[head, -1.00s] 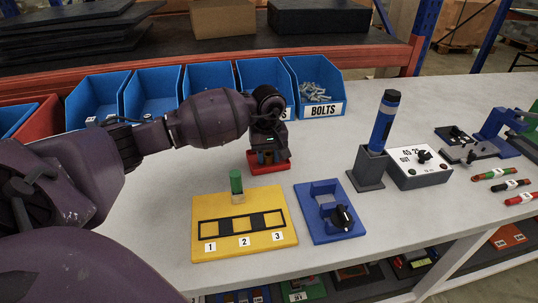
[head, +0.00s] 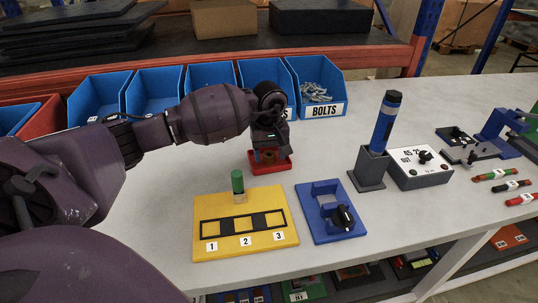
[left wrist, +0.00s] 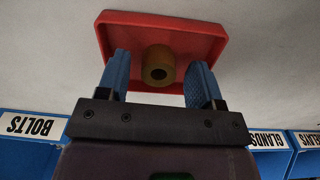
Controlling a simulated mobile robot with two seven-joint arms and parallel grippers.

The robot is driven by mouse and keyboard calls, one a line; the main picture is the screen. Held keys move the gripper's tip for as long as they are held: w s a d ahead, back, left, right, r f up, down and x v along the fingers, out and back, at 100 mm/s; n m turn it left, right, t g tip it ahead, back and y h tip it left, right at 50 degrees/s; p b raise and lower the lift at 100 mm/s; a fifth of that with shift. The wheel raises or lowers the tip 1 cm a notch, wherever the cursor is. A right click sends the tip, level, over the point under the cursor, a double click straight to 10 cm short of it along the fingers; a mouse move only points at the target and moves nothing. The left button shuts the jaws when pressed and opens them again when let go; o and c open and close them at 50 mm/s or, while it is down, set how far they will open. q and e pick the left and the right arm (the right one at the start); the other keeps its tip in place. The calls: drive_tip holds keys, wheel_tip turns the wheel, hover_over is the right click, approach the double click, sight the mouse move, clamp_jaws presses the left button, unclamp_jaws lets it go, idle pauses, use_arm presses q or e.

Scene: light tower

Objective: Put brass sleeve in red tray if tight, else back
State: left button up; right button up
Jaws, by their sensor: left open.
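The brass sleeve (left wrist: 158,66) stands upright in the red tray (left wrist: 120,30), with its dark bore facing the left wrist camera. In the head view the red tray (head: 283,166) lies on the bench behind the yellow board, and the sleeve (head: 269,156) is partly hidden by my gripper. My left gripper (head: 269,150) is over the tray, pointing down. In the left wrist view its two blue fingers (left wrist: 159,72) are spread, one on each side of the sleeve, with gaps between. My right gripper is not in view.
A yellow board (head: 206,250) with a green-topped peg (head: 237,183) and numbered squares stands in front. A blue fixture with a black knob (head: 343,218), a dark holder (head: 369,170) and a gauge box (head: 420,170) are to the right. Blue bins (head: 315,92) line the back.

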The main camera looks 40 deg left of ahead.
sight(269, 163)
use_arm(q)
wheel_tip(269, 163, up, 11)
drive_tip(key=shift+p, duration=0.45)
drive_tip(key=shift+r, duration=0.15)
